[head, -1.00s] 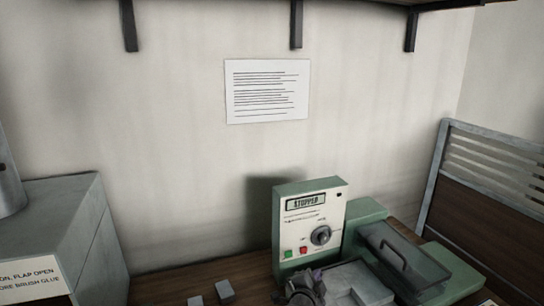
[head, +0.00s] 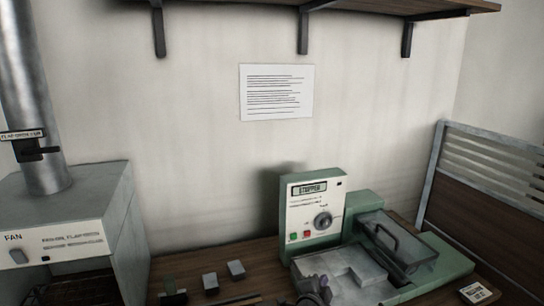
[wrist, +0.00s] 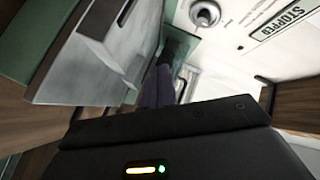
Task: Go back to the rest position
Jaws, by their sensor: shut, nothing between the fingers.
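My gripper (wrist: 168,70) shows in the wrist view, with its fingers together and nothing between them. Its fingers point toward the green and white machine. The panel has a display reading STOPPED, a round dial (head: 323,221), and a red and a green button. It also shows upside down in the wrist view (wrist: 245,20).
A tray with a handled cover (head: 397,240) is right of the panel. Small grey blocks (head: 236,269) lie on the wooden bench at left. A grey fan box (head: 100,200) with a pipe (head: 42,110) stands far left. A slatted partition (head: 490,190) is at right; a shelf (head: 370,8) hangs above.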

